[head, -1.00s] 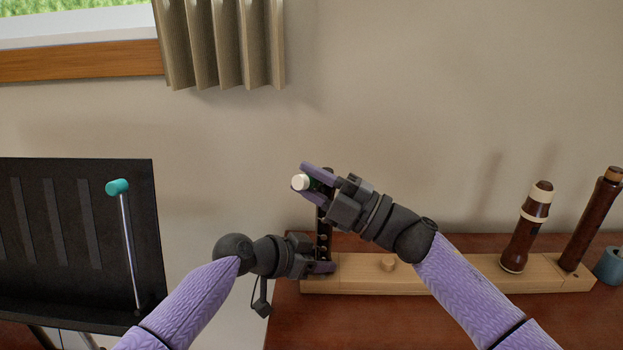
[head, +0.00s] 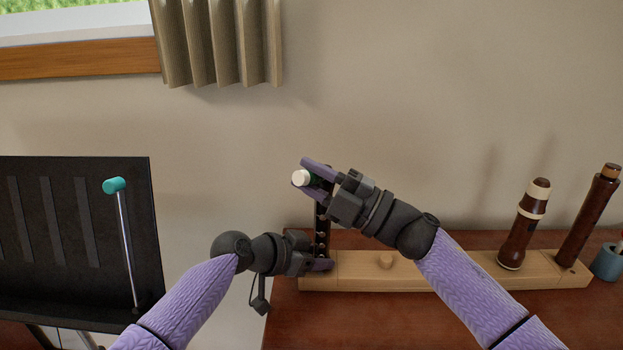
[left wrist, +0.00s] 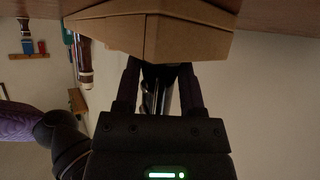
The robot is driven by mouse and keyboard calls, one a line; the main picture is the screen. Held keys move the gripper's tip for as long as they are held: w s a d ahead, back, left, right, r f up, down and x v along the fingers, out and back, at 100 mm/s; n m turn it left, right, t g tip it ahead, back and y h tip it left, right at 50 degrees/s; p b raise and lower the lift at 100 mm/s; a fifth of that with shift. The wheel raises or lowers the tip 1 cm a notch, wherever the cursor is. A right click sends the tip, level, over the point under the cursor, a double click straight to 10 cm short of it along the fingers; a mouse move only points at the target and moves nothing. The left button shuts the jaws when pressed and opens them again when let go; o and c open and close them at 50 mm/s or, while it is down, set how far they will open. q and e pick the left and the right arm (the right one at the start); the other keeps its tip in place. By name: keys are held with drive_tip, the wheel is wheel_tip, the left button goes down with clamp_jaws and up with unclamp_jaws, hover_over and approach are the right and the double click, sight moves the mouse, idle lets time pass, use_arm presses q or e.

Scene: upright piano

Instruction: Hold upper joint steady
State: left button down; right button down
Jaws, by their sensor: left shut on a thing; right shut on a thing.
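The upper joint (head: 321,230) is a dark tube with metal keywork, standing upright at the left end of the wooden stand. My left gripper (head: 324,265) is shut on its lower part, just above the stand. In the left wrist view the dark joint (left wrist: 160,92) lies between my left fingers (left wrist: 160,100). My right gripper (head: 311,178) is at the joint's top, shut on a small white-ended tube (head: 301,178) with a dark green part. The fingers hide the joint's top end and most of the tube, so I cannot tell whether they touch.
A blue cup (head: 607,263) is at the far right. A black music stand (head: 70,235) with a teal-headed rod (head: 115,186) is at left.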

drive_tip(key=shift+w+d, duration=0.1)
drive_tip(key=shift+f, duration=0.1)
idle(0.4)
drive_tip(key=shift+f, duration=0.2)
idle(0.4)
drive_tip(key=shift+r, duration=0.1)
drive_tip(key=shift+r, duration=0.2)
drive_tip(key=shift+a, duration=0.2)
